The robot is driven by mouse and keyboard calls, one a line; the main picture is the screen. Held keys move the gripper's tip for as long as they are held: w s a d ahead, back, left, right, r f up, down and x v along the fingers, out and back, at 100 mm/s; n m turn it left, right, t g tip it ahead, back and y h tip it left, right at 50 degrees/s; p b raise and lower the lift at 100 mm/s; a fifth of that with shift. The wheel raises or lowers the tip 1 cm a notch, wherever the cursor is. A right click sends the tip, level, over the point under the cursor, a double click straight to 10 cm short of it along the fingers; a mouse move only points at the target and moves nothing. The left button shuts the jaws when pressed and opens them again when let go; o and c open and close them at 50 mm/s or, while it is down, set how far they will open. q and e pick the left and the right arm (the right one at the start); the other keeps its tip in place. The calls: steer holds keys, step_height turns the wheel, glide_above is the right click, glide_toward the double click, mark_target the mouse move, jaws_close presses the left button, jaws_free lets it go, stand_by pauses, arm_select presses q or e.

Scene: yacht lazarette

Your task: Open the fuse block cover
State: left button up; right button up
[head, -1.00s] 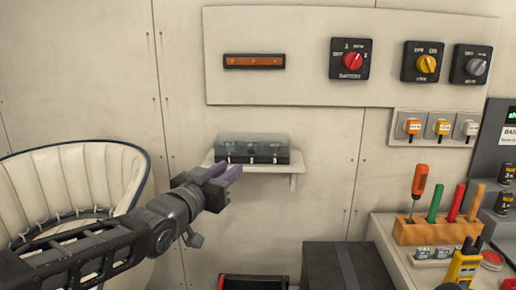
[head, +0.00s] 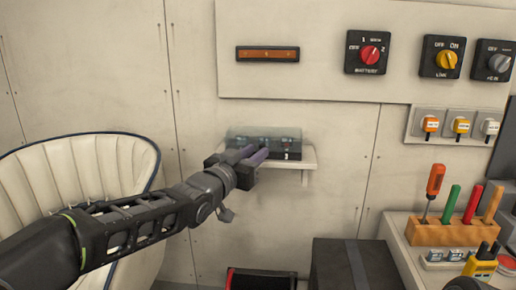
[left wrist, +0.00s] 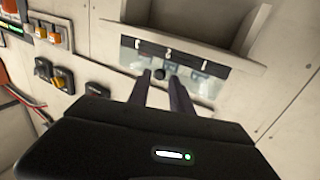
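The fuse block is a dark low unit with a clear cover (head: 262,132), on a small white wall shelf (head: 308,157). The cover looks closed over it. In the left wrist view the fuse block (left wrist: 172,55) shows white labels numbered 1, 2 and 3, and a small dark round knob (left wrist: 159,74). My left gripper (head: 258,152) is at the front of the block, its two purple-grey fingers hiding part of it. In the left wrist view the left gripper (left wrist: 159,78) is open, with a fingertip on either side of the knob; contact cannot be told.
A switch panel (head: 310,80) with rotary knobs is on the wall above. A white padded seat (head: 90,170) is at left, behind my left arm. A dark box (head: 340,265) stands below the shelf. A wooden tool rack (head: 450,233) is on the right bench.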

mark_target(264, 140)
arm_select(q)
steer(key=shift+x, duration=1.1)
steer(key=shift+c, duration=0.3)
jaws_close()
stand_by(0.4)
